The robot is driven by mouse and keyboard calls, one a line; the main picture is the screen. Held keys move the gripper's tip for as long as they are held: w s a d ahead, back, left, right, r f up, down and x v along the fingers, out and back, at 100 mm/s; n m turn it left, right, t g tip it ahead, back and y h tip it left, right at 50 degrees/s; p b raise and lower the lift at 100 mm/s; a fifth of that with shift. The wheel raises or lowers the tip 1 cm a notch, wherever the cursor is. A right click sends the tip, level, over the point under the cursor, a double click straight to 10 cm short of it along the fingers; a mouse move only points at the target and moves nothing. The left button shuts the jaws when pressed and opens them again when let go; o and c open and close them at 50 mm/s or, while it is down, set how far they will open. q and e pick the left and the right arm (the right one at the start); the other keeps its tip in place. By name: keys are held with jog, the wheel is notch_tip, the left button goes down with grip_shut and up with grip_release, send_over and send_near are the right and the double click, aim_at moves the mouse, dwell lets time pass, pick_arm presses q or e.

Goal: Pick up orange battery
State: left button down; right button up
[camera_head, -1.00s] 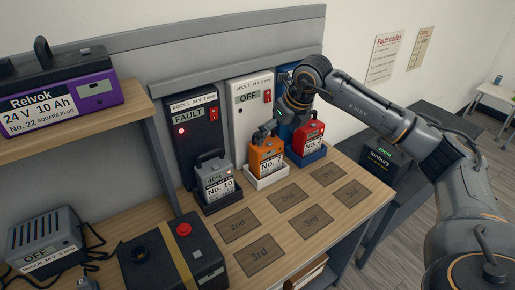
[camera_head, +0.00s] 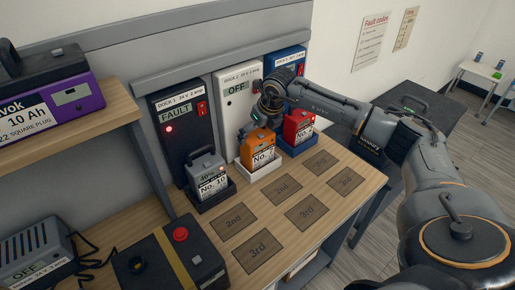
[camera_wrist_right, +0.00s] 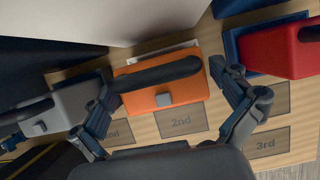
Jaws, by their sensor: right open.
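The orange battery (camera_head: 259,144) stands upright in the white dock tray (camera_head: 270,166), below the dock marked OFF. It has a dark handle on top and a white "No." label. My right gripper (camera_head: 250,128) is above and just behind its top in the head view. In the right wrist view the orange battery (camera_wrist_right: 165,80) and its black handle lie between the two spread fingers of my right gripper (camera_wrist_right: 175,105), which is open. I cannot tell whether a finger touches it. My left gripper is not in view.
A grey battery (camera_head: 206,172) stands left in the FAULT dock; a red battery (camera_head: 298,127) stands close on the right. Marked mats (camera_head: 233,220) cover the bench front. A black charger box with a red button (camera_head: 172,262) sits front left.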

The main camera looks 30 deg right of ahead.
jog(key=p+x, duration=0.1)
jog(key=x, duration=0.3)
jog(key=shift+s+f, duration=0.1)
jog(key=shift+f, duration=0.2)
jog(key=c, duration=1.2)
jog(key=shift+r, duration=0.2)
jog(key=shift+c, duration=1.3)
